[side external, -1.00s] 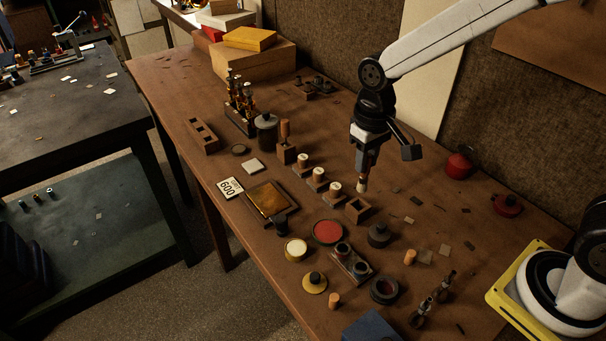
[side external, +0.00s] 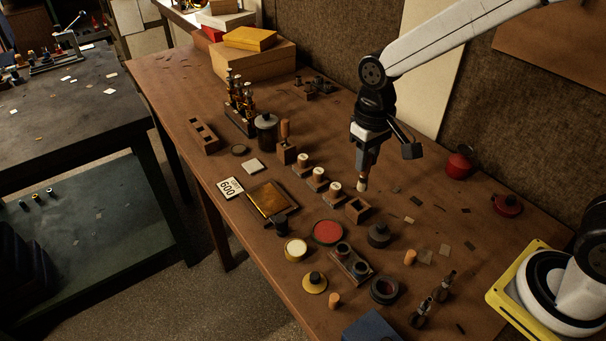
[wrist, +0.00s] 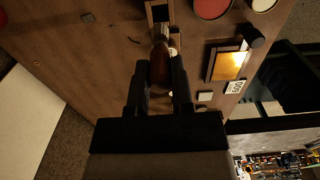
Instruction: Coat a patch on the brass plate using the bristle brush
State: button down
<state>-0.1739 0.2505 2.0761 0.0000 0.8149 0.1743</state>
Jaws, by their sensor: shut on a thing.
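My gripper (side external: 366,160) is shut on the bristle brush (side external: 362,183), whose pale tip points down above the bench. In the wrist view the brush's brown wooden handle (wrist: 160,66) sits between the two dark fingers of my gripper (wrist: 160,75). The brass plate (side external: 268,198) lies flat in a dark frame to the left of the brush, apart from it. The plate also shows in the wrist view (wrist: 229,66) at the right, shining gold. A small open wooden block (side external: 358,208) stands just below the brush in the side view.
A red round pad (side external: 328,232), a cream-filled tin (side external: 295,249) and several wooden pegs with pale tops (side external: 318,177) stand around the plate. A card marked 600 (side external: 230,187) lies beside it. A rack of brass valves (side external: 240,105) stands farther back. The right side holds scattered scraps.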

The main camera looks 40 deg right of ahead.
jog(key=shift+a, duration=0.1)
jog(key=a, duration=1.6)
jog(key=shift+a+r, duration=0.15)
jog(key=shift+r, duration=0.05)
jog(key=shift+f, duration=0.15)
jog(key=shift+f, duration=2.85)
jog(key=shift+f, duration=0.65)
jog(key=shift+r, duration=0.2)
notch_tip(320, 180, up, 7)
dwell(1.2)
